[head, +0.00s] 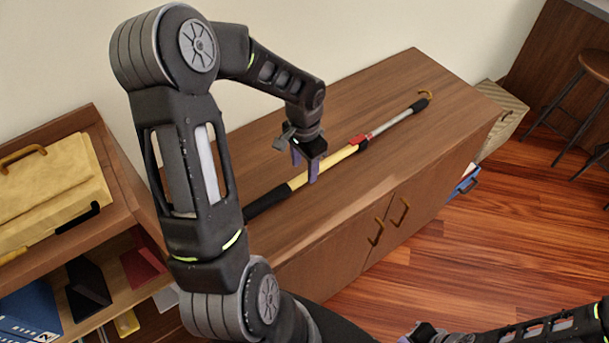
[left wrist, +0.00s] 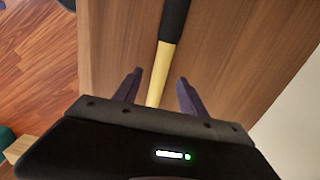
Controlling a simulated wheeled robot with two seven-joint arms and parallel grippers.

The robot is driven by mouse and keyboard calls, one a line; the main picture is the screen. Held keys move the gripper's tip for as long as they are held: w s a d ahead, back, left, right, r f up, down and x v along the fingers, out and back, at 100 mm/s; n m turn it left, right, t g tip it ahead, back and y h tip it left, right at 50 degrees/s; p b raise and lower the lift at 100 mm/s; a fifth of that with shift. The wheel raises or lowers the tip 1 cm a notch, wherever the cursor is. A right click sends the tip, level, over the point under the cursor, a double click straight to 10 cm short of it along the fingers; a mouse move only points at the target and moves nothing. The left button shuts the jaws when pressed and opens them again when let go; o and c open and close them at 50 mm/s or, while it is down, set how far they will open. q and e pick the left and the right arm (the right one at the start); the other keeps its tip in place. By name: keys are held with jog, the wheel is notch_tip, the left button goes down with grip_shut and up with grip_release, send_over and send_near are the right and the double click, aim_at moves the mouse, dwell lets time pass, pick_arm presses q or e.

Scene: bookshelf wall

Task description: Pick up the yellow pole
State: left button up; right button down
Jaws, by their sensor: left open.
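The yellow pole (head: 335,158) lies on top of the wooden cabinet. It has black grips, a red collar, a silver section and a hook at its far right end. In the left wrist view its yellow section (left wrist: 160,75) and a black grip (left wrist: 174,20) show. My left gripper (head: 306,174) is over the yellow section, pointing down. Its fingers (left wrist: 156,92) are open, one on each side of the pole, with gaps between them and it. The near black grip is partly hidden behind my left arm. My right arm shows at the lower right, and its jaw state is unclear.
The cabinet top (head: 400,75) is otherwise clear around the pole. A wall stands behind it. A shelf unit with a yellow case (head: 50,185) is at the left. A woven box (head: 502,115) and a stool (head: 590,75) stand at the right on the wooden floor.

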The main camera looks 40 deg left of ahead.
aim_at(304, 174)
pick_arm(q)
notch_tip(304, 174, down, 3)
jog(key=shift+f, duration=0.2)
jog(key=shift+c, duration=0.4)
grip_shut()
dwell(0.4)
dwell(0.9)
